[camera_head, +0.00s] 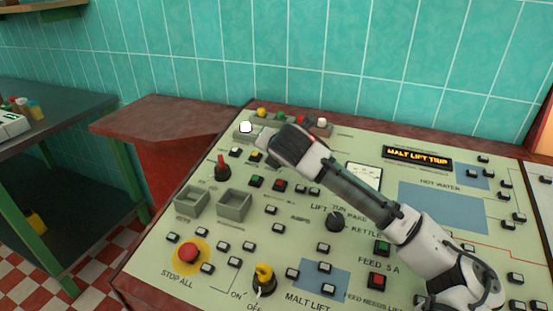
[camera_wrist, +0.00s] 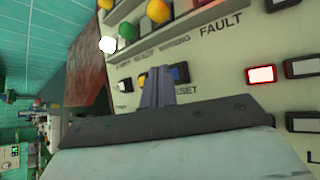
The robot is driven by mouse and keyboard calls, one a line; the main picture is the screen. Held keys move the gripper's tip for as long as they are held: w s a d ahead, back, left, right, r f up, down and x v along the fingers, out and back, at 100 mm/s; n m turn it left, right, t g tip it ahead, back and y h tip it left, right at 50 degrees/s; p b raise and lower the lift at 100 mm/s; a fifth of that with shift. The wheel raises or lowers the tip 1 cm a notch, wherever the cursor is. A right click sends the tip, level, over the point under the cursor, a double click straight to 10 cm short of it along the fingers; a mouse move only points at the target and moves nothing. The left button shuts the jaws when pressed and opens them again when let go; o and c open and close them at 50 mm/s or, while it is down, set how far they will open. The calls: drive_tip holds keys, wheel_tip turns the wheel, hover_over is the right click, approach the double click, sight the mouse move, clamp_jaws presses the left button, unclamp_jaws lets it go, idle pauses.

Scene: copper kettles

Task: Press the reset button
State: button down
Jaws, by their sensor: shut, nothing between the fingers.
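The control panel (camera_head: 150,262) slopes below my arm. In the wrist view, a printed label reading RESET (camera_wrist: 184,90) shows beside my fingers, its first part partly covered. A dark-framed button (camera_wrist: 180,72) sits just above that label, partly hidden by my fingers. My gripper (camera_wrist: 158,72) is shut and empty, its fingertips close to that button; I cannot tell whether they touch it. In the head view, my gripper (camera_head: 262,141) is at the panel's upper left, and my own wrist hides part of this area.
A yellow-lit button (camera_wrist: 142,82) is left of my fingers. A white knob or lamp (camera_head: 245,127) stands near my gripper. Coloured lamps (camera_head: 262,112) line the back edge. A red stop button (camera_head: 189,252) and a red-handled lever (camera_head: 222,168) stand further forward. A display (camera_head: 416,158) reads MALT LIFT TRIP.

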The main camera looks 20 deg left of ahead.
drive_tip(key=shift+w+f, duration=0.1)
drive_tip(key=shift+f, duration=0.3)
drive_tip(key=shift+f, duration=0.35)
idle(0.4)
idle(0.4)
drive_tip(key=shift+r+p, duration=0.4)
drive_tip(key=shift+r, duration=0.4)
drive_tip(key=r+p, duration=0.2)
drive_tip(key=s+r+p, duration=0.1)
drive_tip(key=r+p, duration=0.1)
drive_tip(key=r, duration=0.1)
drive_tip(key=shift+s, duration=0.15)
drive_tip(key=shift+a, duration=0.1)
idle(0.3)
